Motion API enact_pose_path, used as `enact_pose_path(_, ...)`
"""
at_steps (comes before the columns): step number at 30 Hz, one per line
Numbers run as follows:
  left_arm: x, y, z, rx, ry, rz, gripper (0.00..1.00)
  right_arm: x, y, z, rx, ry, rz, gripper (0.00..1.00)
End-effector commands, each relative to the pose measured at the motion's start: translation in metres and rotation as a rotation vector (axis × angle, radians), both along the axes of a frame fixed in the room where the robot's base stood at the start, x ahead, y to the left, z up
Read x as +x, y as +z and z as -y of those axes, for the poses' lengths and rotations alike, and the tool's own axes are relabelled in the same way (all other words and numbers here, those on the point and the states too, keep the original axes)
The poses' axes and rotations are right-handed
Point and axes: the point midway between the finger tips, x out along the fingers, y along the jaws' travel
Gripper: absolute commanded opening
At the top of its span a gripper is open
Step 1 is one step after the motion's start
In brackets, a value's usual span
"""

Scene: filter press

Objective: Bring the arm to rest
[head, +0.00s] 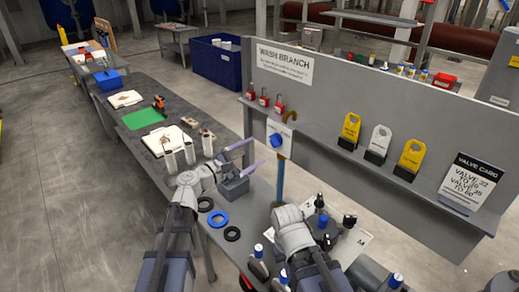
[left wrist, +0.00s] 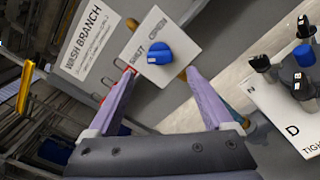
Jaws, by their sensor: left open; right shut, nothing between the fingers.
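My left gripper (head: 260,150) is raised over the right edge of the grey table, its two purple fingers spread apart and empty. In the left wrist view, the open fingers (left wrist: 160,72) point toward a white plate (left wrist: 138,45) marked SHUT and OPEN, with a blue knob (left wrist: 153,54). The knob (head: 277,141) also shows in the head view, on the grey panel just beyond the fingers. I see no contact with it. My right gripper (head: 291,222) is low at the front, shut and empty; its fingertips are largely hidden among dark-topped fittings.
The grey panel (head: 340,95) carries red padlocks (head: 264,98), yellow and white tags (head: 380,138) and a valve card (head: 466,183). Black and blue rings (head: 218,219) lie on the table near my left arm. White cylinders (head: 189,153) and a green mat (head: 143,117) stand farther left. Floor at left is clear.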

Motion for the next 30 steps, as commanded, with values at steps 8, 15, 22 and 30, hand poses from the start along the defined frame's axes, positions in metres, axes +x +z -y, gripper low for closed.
enact_pose_path(8, -0.003, 0.000, -0.003, 0.000, 0.000, 0.000, 0.85, 0.000, 0.000, 0.000, 0.000, 0.000, 0.000, 0.00)
enact_pose_path(15, -0.012, -0.013, 0.006, 0.102, -0.038, 0.018, 0.85, 0.000, 0.000, 0.000, 0.000, 0.000, 0.000, 0.00)
enact_pose_path(22, -0.067, -0.098, 0.024, 0.678, -0.296, 0.106, 0.85, 0.000, 0.000, 0.000, 0.000, 0.000, 0.000, 0.00)
enact_pose_path(30, -0.141, -0.189, -0.023, 1.326, -0.729, 0.138, 0.85, 0.000, 0.000, 0.000, 0.000, 0.000, 0.000, 0.00)
